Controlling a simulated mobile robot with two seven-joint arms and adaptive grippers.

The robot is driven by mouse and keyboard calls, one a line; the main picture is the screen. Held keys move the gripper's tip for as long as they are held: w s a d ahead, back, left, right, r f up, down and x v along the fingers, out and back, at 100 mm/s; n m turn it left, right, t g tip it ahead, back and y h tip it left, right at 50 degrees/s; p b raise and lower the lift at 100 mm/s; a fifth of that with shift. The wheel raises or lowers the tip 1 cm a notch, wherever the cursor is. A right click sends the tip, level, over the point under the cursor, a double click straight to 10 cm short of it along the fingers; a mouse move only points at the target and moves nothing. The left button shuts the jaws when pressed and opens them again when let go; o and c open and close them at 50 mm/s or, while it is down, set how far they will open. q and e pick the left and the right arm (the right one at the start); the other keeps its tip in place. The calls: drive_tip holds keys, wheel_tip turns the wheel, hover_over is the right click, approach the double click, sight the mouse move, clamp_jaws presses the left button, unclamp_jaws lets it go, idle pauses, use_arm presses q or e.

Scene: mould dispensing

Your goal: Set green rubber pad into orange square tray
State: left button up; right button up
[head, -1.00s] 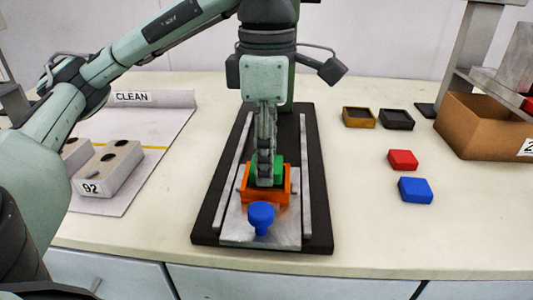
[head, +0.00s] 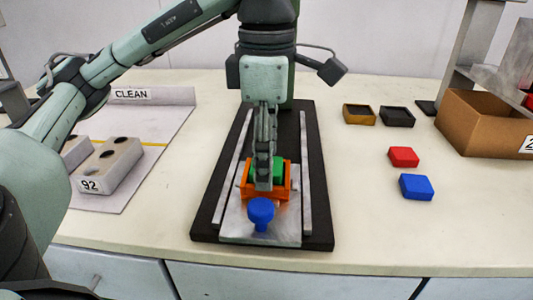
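The orange square tray (head: 284,190) sits on the metal slide plate (head: 285,232) of the black-based fixture in the middle of the table. The green rubber pad (head: 277,168) is at the tray, low between its walls, partly hidden by my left gripper. My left gripper (head: 264,184) points straight down over the tray, its fingers in front of the pad. The finger gap is seen edge-on, so whether it grips the pad cannot be told. My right gripper is not in view.
A blue knob (head: 261,213) stands at the front of the slide plate. A cardboard box (head: 483,122) stands far right; a grey block (head: 110,167) stands left.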

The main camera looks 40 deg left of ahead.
use_arm(q)
wheel_tip(320, 180, up, 12)
idle(0.9)
idle(0.4)
